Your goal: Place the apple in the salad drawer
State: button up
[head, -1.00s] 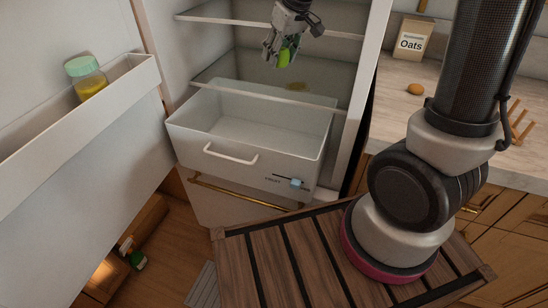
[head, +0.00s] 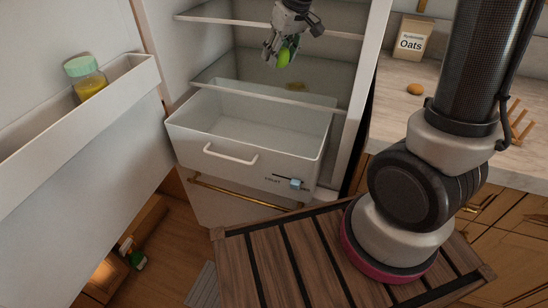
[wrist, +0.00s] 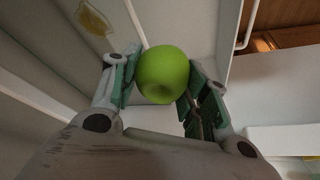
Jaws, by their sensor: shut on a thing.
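A green apple (head: 284,55) is between the fingers of my gripper (head: 279,57), which is shut on it. In the wrist view the apple (wrist: 163,74) sits between the two green-padded fingers of the gripper (wrist: 160,85). The white salad drawer (head: 258,122) is pulled out of the fridge and its inside looks empty. My gripper holds the apple above the back part of the drawer, clear of its rim. The front of the drawer has a white handle (head: 230,154) and a blue slider (head: 296,184).
Fridge shelves (head: 270,27) lie behind and around my gripper. The open fridge door (head: 70,190) at left holds a jar (head: 85,77) in its bin. An oats box (head: 411,40) and a small brown round item (head: 415,89) stand on the right counter. A yellowish patch (wrist: 93,19) lies behind the drawer.

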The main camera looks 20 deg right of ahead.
jog(key=w+f+m, duration=0.1)
jog(key=f, duration=1.1)
jog(key=d+f, duration=0.1)
jog(key=f, duration=1.2)
jog(key=w+f+m+h, duration=0.1)
jog(key=f, duration=1.2)
jog(key=shift+w+d+m, duration=0.25)
jog(key=shift+w+m, duration=0.05)
jog(key=shift+f, duration=0.15)
jog(key=o, duration=1.1)
